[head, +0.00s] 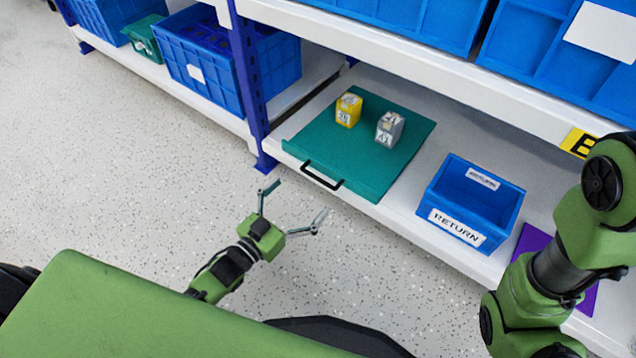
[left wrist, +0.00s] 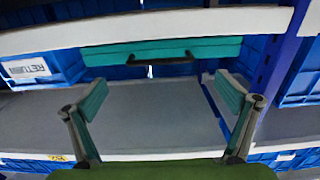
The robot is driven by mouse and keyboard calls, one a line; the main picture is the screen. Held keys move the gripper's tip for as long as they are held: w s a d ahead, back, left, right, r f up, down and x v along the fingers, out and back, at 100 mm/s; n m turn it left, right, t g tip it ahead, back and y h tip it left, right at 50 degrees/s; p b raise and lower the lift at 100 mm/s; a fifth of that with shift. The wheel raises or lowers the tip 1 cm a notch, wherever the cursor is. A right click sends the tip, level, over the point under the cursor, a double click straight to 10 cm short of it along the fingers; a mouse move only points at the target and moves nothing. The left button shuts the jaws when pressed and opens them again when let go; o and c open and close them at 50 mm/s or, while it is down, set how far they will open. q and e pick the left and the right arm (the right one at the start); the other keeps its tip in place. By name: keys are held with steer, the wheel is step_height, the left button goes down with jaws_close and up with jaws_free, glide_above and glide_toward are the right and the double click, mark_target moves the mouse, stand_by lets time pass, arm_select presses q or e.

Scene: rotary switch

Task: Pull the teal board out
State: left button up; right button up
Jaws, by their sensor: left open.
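The teal board (head: 385,160) lies flat on the lower white shelf in the head view, its front edge at the shelf's front. A black bar handle (head: 322,175) is fixed near that edge. A yellow block (head: 348,109) and a grey block (head: 389,128) sit on the board. The board's teal edge (left wrist: 200,47) and handle (left wrist: 150,59) also show in the left wrist view. My left gripper (head: 294,202) is open and empty, apart from the handle, in front of the shelf. Its spread fingers show in the left wrist view (left wrist: 160,92). My right gripper is out of view.
A blue RETURN bin (head: 459,231) stands right of the board, with a purple sheet (head: 527,243) beyond it. A blue upright post (head: 246,75) stands left of the board. The white upper shelf (head: 400,55) overhangs behind. The speckled floor (head: 120,150) is clear at left.

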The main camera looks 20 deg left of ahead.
mark_target(317, 178)
arm_select(q)
steer(key=b+x, duration=0.3)
steer(key=x, duration=0.4)
steer(key=shift+w+d+f, duration=0.1)
steer(key=shift+w, duration=0.15)
steer(key=c, duration=1.5)
